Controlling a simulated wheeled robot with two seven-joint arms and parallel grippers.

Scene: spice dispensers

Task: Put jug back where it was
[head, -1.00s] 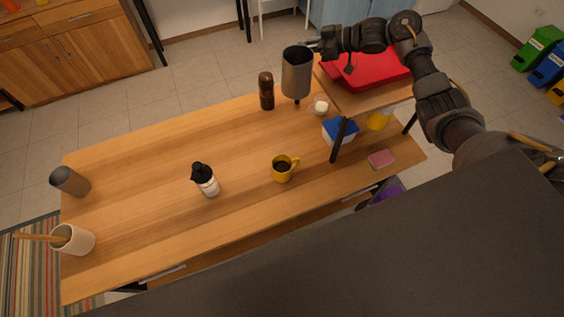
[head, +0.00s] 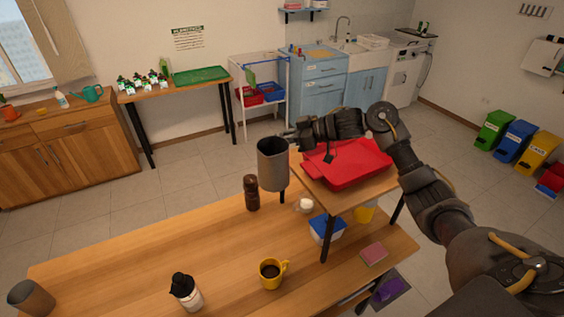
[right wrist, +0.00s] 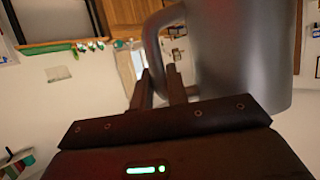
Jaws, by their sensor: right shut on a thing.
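A grey metal jug (head: 272,165) is held upright in the air above the far edge of the wooden table (head: 130,262) in the head view. My right gripper (head: 291,142) is shut on it from the right. In the right wrist view the fingers (right wrist: 163,88) close around the handle of the jug (right wrist: 240,50), which fills the upper right. The jug is just left of the raised wooden shelf with the red tray (head: 345,165). My left gripper is not in view.
A blue-lidded box (head: 326,230) sits under the shelf. A side table with a green tray (head: 200,74) stands at the back.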

